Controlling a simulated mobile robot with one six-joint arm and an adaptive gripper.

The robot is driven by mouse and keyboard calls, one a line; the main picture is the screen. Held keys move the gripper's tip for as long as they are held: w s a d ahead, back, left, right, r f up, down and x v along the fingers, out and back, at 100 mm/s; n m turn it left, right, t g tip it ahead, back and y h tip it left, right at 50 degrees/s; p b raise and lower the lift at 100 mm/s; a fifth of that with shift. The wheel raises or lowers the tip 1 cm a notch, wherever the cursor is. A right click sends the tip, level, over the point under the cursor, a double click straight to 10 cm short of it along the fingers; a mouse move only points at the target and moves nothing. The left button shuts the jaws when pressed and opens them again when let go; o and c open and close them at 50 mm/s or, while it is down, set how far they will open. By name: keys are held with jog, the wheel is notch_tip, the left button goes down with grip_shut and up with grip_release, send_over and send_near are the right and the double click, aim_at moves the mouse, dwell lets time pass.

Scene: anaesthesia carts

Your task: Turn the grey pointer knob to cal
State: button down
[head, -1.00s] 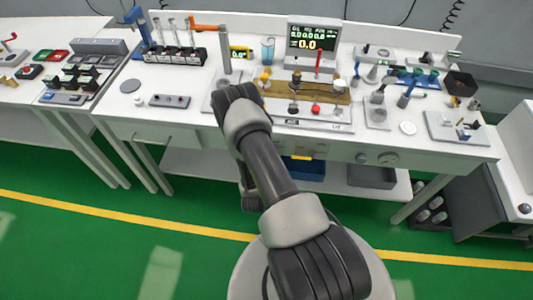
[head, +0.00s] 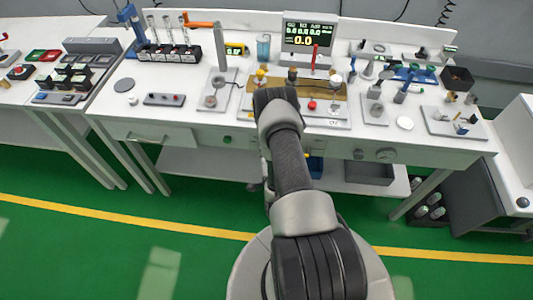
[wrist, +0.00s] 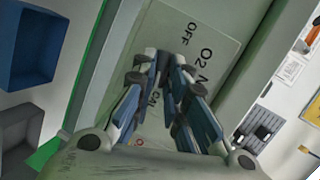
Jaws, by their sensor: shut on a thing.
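The pointer's direction cannot be made out. In the head view, my arm hides the gripper and the knob at the front of the white bench (head: 200,130).
A display (head: 309,35) stands on the crowded bench top. The green floor in front is clear.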

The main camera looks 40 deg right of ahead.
jog(key=shift+m+t, duration=0.3)
jog(key=shift+m, duration=0.1)
jog(key=c, duration=1.6)
grip_release()
